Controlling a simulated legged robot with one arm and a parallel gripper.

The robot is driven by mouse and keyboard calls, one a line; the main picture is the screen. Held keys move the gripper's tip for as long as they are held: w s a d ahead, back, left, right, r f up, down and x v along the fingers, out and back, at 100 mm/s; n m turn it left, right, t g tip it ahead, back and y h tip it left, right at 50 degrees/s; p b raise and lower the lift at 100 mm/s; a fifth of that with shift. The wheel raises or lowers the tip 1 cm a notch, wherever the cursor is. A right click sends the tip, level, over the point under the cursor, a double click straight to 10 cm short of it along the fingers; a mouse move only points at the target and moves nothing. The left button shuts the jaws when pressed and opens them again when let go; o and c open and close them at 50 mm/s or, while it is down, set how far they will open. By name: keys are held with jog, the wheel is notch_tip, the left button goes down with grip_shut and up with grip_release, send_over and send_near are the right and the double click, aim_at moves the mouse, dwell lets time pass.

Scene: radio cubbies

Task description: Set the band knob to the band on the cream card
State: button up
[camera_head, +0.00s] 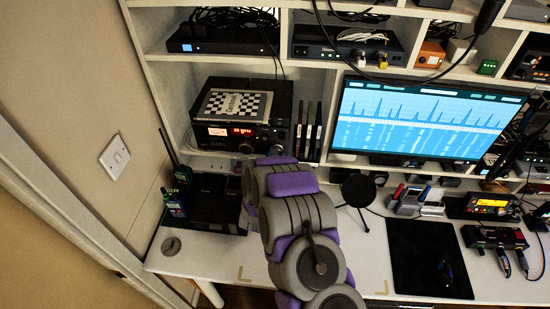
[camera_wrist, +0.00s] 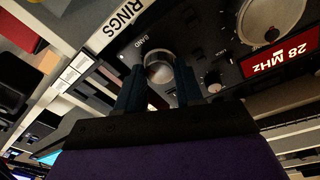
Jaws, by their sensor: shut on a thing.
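The radio (camera_head: 230,133) sits in a cubby at left in the head view, with a lit meter and red digits on its front. In the wrist view, its dark front panel (camera_wrist: 222,55) fills the upper middle, turned at an angle. The round silver band knob (camera_wrist: 159,68) is beside the word BAND. My gripper (camera_wrist: 160,72) is shut on this knob, with one dark finger on each side. A red panel (camera_wrist: 281,62) reads 28 MHz. In the head view my arm hides the gripper and knob. I cannot make out a cream card in either view.
A checkered book (camera_head: 234,104) lies on the radio. Handheld radios (camera_head: 174,200) and a black box (camera_head: 215,203) stand on the desk below. A monitor (camera_head: 425,118) and a small round black stand (camera_head: 358,189) are to the right. Shelf walls enclose the cubby.

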jog(key=o, duration=1)
jog(key=shift+w, duration=0.1)
jog(key=shift+o, duration=0.2)
jog(key=s+a+f+p, duration=0.1)
jog(key=s+a+p, duration=0.1)
jog(key=s, duration=1.5)
jog(key=shift+a, duration=0.15)
